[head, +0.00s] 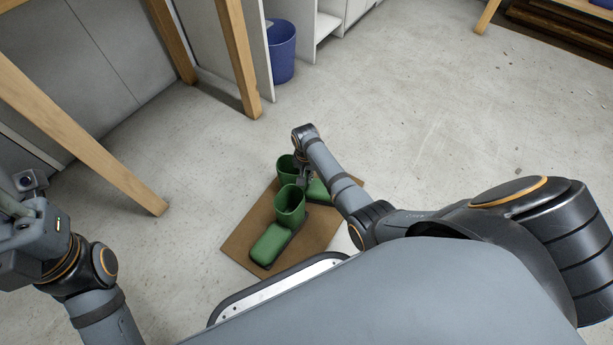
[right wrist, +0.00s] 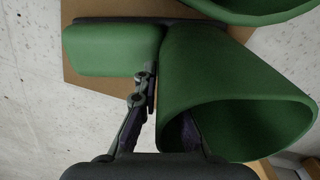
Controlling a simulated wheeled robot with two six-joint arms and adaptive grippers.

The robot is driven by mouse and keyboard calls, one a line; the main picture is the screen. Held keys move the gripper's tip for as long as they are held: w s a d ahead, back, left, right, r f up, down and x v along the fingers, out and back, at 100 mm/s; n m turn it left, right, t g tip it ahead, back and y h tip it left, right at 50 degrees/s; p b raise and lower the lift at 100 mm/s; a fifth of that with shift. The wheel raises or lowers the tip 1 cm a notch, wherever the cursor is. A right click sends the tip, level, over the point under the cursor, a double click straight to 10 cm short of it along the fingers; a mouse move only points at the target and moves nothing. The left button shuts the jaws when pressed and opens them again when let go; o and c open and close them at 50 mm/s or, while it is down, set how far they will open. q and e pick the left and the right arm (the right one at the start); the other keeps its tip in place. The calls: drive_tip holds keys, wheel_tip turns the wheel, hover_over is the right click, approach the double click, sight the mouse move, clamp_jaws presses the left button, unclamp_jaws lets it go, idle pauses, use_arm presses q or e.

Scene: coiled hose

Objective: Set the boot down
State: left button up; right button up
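Two green boots are at a brown mat (head: 232,243) on the floor. The front boot (head: 268,245) stands upright on the mat, its toe pointing to the lower left. The rear boot (head: 318,190) is partly hidden by my right arm; it looks upright, and I cannot tell whether its sole touches the mat. My right gripper (head: 304,178) is at the rear boot's shaft. In the right wrist view the gripper (right wrist: 168,105) has one finger outside the shaft and one inside, shut on its wall. My left gripper (head: 18,215) is at the left edge, its fingers unclear.
A wooden-legged table (head: 120,178) stands at the left. A blue bin (head: 283,52) stands by white shelving (head: 328,25) at the back. My own base is close in front of the mat. The concrete floor to the right and behind is clear.

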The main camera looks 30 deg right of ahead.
drive_tip(key=o, duration=0.3)
wheel_tip(320, 180, up, 12)
drive_tip(key=p, duration=0.7)
drive_tip(key=shift+r+p, duration=0.15)
drive_tip(key=shift+p, duration=0.2)
drive_tip(key=shift+a, duration=0.1)
